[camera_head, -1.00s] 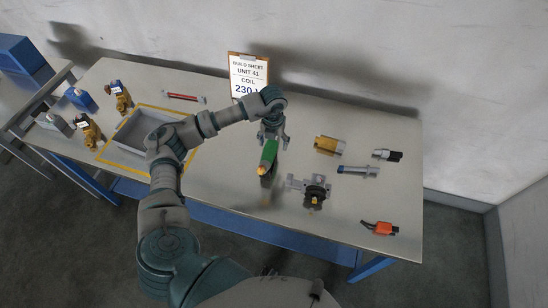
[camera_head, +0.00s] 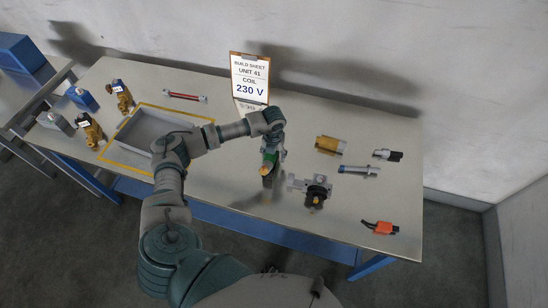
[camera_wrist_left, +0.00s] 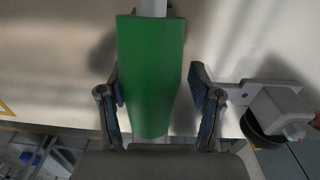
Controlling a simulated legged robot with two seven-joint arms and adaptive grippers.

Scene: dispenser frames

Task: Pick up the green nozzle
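The green nozzle (camera_head: 271,157) with its yellow-orange tip (camera_head: 265,170) is near the middle of the table (camera_head: 225,180), toward the front. My left gripper (camera_head: 272,153) is down over it and hides part of it in the head view. In the left wrist view, the green nozzle (camera_wrist_left: 151,75) lies between the two fingers of my left gripper (camera_wrist_left: 158,90). The left finger is close against its edge, and a gap shows at the right finger, so the gripper is open around it. My right gripper is not in view.
A grey bracket with a black round part (camera_head: 317,192) stands just right of the nozzle. A brass cylinder (camera_head: 329,145), a silver-blue fitting (camera_head: 358,170) and an orange part (camera_head: 380,227) lie further right. A grey tray (camera_head: 150,130) is at left; the build sheet (camera_head: 249,80) stands behind.

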